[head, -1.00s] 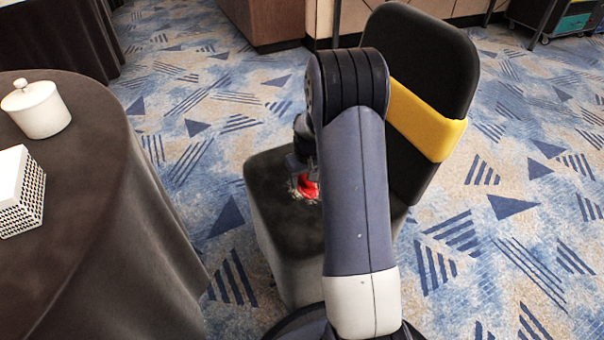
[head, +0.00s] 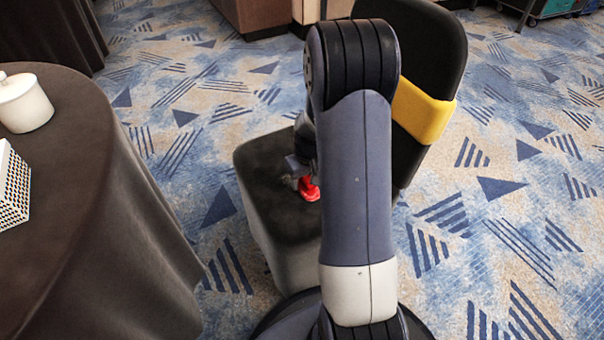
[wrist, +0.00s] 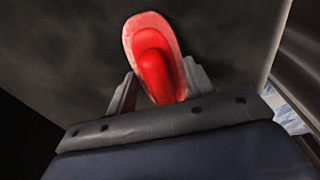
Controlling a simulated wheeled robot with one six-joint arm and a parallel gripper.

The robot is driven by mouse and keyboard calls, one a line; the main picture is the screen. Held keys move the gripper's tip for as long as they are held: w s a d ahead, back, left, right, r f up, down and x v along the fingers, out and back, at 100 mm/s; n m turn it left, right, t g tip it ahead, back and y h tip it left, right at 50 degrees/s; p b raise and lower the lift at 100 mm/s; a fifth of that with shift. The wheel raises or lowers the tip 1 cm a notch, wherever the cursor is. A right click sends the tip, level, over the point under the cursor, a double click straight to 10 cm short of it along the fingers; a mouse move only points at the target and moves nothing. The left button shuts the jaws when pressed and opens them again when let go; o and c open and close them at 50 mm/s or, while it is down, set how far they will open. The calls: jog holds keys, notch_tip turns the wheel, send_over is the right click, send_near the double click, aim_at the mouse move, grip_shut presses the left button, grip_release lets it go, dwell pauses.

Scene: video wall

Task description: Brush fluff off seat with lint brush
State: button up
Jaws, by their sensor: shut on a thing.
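The red lint brush (head: 309,190) is held low at the dark seat (head: 265,165) of the chair. In the wrist view the brush (wrist: 150,45) shows as a red handle on a paler, rounded base, between the two grey fingers. My gripper (wrist: 160,88) is shut on it. The brush's underside is hidden, so I cannot tell whether it touches the seat. A small greyish patch (head: 289,181) shows just left of the brush; I cannot tell whether it is fluff or a finger. My arm hides the seat's right part.
The chair's black backrest (head: 430,45) with a yellow band (head: 421,110) rises behind my arm. A dark-clothed round table (head: 85,180) stands at left with a white lidded pot (head: 24,103) and a patterned box (head: 12,188). Patterned carpet (head: 480,230) is clear at right.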

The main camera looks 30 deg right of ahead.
aim_at(279, 157)
jog(key=shift+s+f, duration=0.15)
jog(key=shift+s, duration=0.65)
jog(key=shift+s+a, duration=0.1)
jog(key=shift+a, duration=0.7)
jog(key=shift+w+a+r+p, duration=0.1)
jog(key=shift+w+r+p, duration=0.1)
jog(key=shift+w, duration=0.8)
jog(key=shift+w+r+p, duration=0.1)
jog(key=shift+w+p, duration=0.1)
jog(key=shift+w, duration=0.8)
jog(key=shift+w+f, duration=0.2)
jog(key=shift+w, duration=1.7)
jog(key=shift+w+a+r+p, duration=0.1)
jog(key=shift+w+p, duration=0.45)
jog(key=shift+w, duration=1.3)
jog(key=shift+w+a, duration=0.1)
jog(key=shift+w, duration=1.9)
jog(key=shift+r+p, duration=2.25)
jog(key=shift+r, duration=0.65)
